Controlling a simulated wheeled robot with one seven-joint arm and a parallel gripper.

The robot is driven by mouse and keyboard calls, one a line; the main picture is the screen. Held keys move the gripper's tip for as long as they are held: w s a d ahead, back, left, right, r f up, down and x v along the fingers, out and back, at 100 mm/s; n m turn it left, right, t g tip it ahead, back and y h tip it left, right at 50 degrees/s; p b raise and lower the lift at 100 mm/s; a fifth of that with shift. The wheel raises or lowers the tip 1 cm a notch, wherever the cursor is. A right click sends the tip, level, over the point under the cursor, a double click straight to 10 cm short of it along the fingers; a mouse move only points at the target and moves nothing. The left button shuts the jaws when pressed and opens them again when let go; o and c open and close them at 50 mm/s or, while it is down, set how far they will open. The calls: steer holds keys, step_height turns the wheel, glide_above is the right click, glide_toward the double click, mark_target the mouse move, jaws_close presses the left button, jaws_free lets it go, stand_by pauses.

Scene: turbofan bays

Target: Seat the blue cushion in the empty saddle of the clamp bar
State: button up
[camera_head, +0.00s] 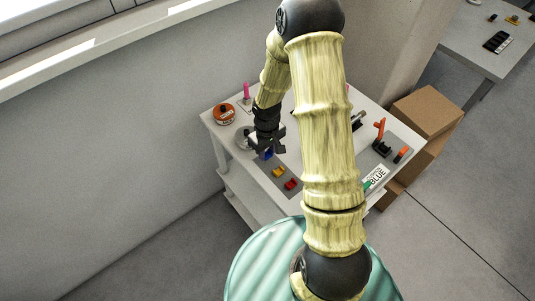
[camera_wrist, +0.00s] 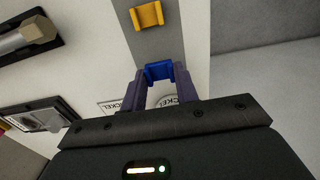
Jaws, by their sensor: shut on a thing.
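My gripper (camera_head: 268,146) is over the left part of the white table, and its two fingers also show in the wrist view (camera_wrist: 159,92). It is shut on the blue cushion (camera_wrist: 158,71), a small U-shaped blue block between the fingertips. The blue cushion (camera_head: 268,155) is just visible below the fingers in the head view. I cannot tell whether it touches the grey strip below. A yellow cushion (camera_head: 278,172) and a red cushion (camera_head: 291,184) lie on that strip; the yellow one also shows in the wrist view (camera_wrist: 147,16). I cannot clearly make out the clamp bar or its empty saddle; my arm hides the table's middle.
An orange round tin (camera_head: 224,113) stands at the table's back left. A black fixture with an orange lever (camera_head: 381,137) stands at the right, near a card reading BLUE (camera_head: 376,179). Cardboard boxes (camera_head: 426,112) are beside the table. The wall is close behind.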

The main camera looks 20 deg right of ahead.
mark_target(266, 155)
steer(key=shift+f+p, duration=0.3)
steer(key=shift+f, duration=0.95)
steer(key=shift+f, duration=0.2)
steer(key=o, duration=0.9)
steer(key=shift+o, duration=0.2)
step_height(266, 155, up, 18)
steer(key=b, duration=0.2)
steer(key=shift+a+f, duration=0.15)
steer(key=shift+f, duration=0.1)
